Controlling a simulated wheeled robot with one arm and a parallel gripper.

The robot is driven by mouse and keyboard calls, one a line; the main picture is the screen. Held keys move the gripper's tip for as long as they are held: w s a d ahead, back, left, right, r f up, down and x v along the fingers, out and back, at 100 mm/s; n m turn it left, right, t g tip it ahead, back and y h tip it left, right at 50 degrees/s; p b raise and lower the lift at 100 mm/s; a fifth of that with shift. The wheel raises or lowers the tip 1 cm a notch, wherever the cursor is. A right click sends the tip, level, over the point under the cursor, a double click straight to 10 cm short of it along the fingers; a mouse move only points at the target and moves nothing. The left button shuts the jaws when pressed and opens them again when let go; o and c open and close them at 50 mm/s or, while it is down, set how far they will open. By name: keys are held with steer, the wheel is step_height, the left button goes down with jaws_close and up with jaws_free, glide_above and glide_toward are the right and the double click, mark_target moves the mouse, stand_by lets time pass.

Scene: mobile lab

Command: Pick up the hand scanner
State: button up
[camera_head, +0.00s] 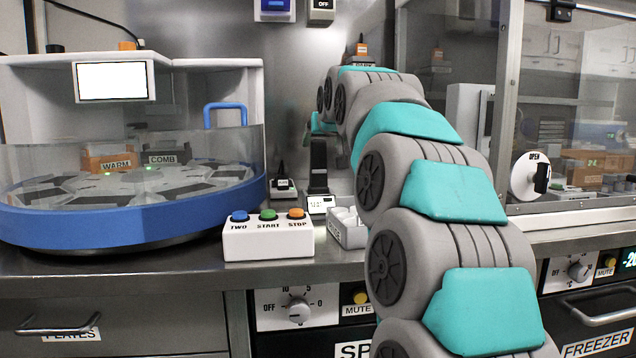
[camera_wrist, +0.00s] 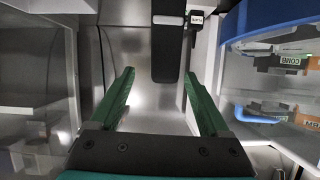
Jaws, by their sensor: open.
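A tall black device (camera_head: 318,165), which looks like the hand scanner, stands upright behind the button box, with a small white display (camera_head: 320,204) at its foot. In the wrist view the black device (camera_wrist: 167,50) extends from the top edge to between the fingers, closer to the right one. My gripper (camera_wrist: 158,75) is open, with its green fingers apart and nothing clamped between them. In the head view my arm reaches to the back of the counter, and the gripper is mostly hidden behind it.
A smaller black device (camera_head: 282,187) stands just left of the scanner. A blue-rimmed carousel machine (camera_head: 130,225) fills the left. A glass-fronted cabinet (camera_head: 570,110) is at right.

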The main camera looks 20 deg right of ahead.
steer(key=shift+a+x, duration=0.1)
steer(key=shift+x, duration=1.4)
steer(key=shift+a+x, duration=0.15)
steer(key=shift+x, duration=1.4)
steer(key=shift+f, duration=0.1)
jaws_close()
